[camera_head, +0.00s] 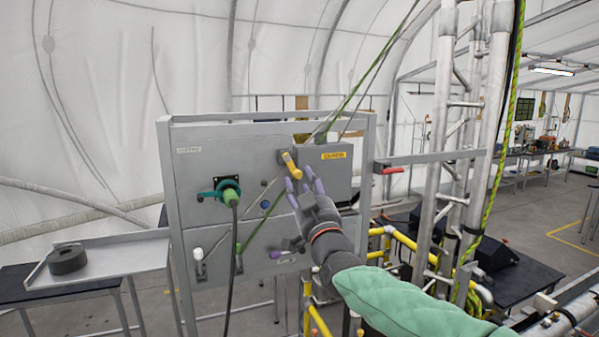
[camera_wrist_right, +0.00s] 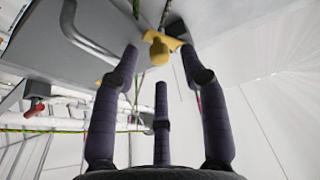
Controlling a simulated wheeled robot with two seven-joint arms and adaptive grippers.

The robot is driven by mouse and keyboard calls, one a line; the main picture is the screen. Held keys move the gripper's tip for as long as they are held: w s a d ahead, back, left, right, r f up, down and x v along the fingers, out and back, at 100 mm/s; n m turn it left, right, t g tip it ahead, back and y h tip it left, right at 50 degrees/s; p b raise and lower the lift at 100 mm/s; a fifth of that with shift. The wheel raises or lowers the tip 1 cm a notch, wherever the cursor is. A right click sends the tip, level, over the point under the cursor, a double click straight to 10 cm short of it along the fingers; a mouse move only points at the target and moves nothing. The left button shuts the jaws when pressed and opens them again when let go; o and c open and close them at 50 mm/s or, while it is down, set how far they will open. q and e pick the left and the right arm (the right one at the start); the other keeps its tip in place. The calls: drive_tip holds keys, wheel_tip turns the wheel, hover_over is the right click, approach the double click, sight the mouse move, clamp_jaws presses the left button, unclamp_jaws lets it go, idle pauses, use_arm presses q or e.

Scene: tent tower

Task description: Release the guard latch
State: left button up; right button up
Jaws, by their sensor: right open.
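A yellow handle (camera_head: 290,165) sticks out beside a grey box (camera_head: 325,165) with a yellow label on the upright grey panel (camera_head: 195,265). My right gripper (camera_head: 303,187) is just below and beside this handle, fingers spread and empty. In the right wrist view the yellow handle (camera_wrist_right: 160,50) shows between and beyond the tips of the open fingers (camera_wrist_right: 158,62); I cannot tell whether they touch it. A red-ended grip (camera_head: 388,170) is on a grey horizontal bar at the panel's right. No readable label tells me which part is the guard latch. My left gripper is out of view.
A green connector (camera_head: 228,194) with a black cable is on the panel's left. White, green and purple handles sit lower. A metal lattice tower (camera_head: 445,150) and yellow rails (camera_head: 400,240) stand to the right. A tray (camera_head: 110,262) holds a dark roll (camera_head: 67,259) at left.

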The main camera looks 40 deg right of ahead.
sight(293, 167)
drive_tip(key=shift+p+x, duration=0.35)
drive_tip(key=shift+x, duration=1)
clamp_jaws()
drive_tip(key=shift+a+m, duration=0.1)
drive_tip(key=shift+m, duration=0.2)
drive_tip(key=shift+a+m+g+h+b, duration=0.2)
drive_tip(key=shift+m+g+h+b, duration=0.1)
drive_tip(key=shift+m+h+b, duration=0.4)
drive_tip(key=shift+w+a+m+g+h+p, duration=0.15)
drive_tip(key=shift+m+g+h+p, duration=0.1)
drive_tip(key=shift+m, duration=0.55)
drive_tip(key=shift+s+a+m+g+h+p, duration=0.15)
drive_tip(key=shift+m+h, duration=0.1)
drive_tip(key=shift+m, duration=0.55)
drive_tip(key=shift+r, duration=0.1)
